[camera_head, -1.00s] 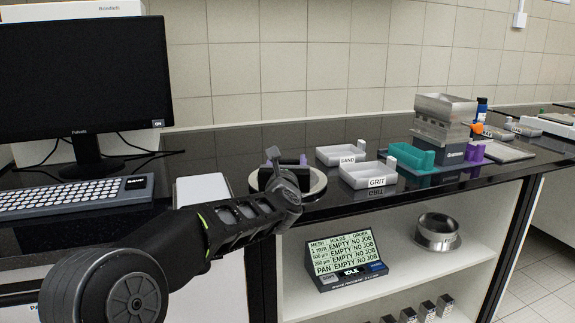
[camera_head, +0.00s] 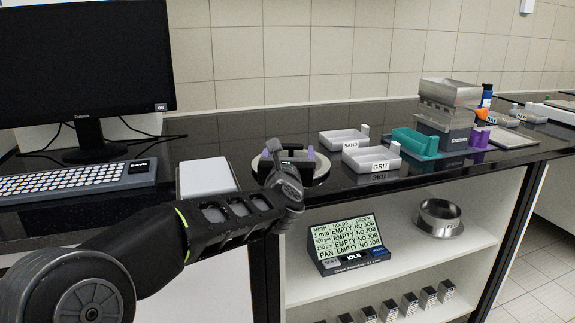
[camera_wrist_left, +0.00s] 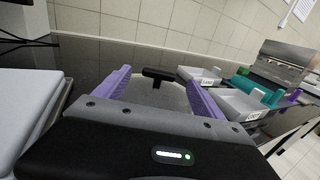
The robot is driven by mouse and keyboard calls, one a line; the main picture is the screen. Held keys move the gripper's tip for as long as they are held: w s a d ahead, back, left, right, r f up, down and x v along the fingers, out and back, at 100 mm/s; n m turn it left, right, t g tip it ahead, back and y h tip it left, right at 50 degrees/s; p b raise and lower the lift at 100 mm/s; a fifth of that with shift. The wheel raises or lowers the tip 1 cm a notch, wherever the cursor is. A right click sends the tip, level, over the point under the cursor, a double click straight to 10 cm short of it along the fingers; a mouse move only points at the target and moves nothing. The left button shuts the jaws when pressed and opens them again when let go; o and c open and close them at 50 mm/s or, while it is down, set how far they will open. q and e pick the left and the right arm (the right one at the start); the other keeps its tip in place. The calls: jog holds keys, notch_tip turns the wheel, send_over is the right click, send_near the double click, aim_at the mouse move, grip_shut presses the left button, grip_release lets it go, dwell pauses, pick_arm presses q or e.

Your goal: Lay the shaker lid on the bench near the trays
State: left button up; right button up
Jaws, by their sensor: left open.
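The shaker lid (camera_head: 322,170) is a pale round disc with a black handle, flat on the dark bench left of the trays. The wrist view shows its black T-shaped handle (camera_wrist_left: 158,74) and part of its grey disc (camera_wrist_left: 150,97). My left gripper (camera_head: 290,156) is over the lid, its purple fingers open. In the wrist view the fingers (camera_wrist_left: 157,78) stand apart on both sides of the handle, with gaps. The wrist hides part of the lid. The SAND tray (camera_head: 342,139) and GRIT tray (camera_head: 372,158) are to its right. My right gripper is not in view.
A teal holder (camera_head: 415,143) and the grey sieve shaker stack (camera_head: 447,110) stand right of the trays. A white box (camera_head: 207,176), keyboard (camera_head: 75,180) and monitor (camera_head: 85,60) are at left. A display (camera_head: 347,243) and metal ring (camera_head: 439,218) sit on the shelf below.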

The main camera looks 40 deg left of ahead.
pick_arm(q)
jog(key=v, duration=0.7)
jog(key=shift+s+d, duration=0.1)
jog(key=shift+f, duration=0.1)
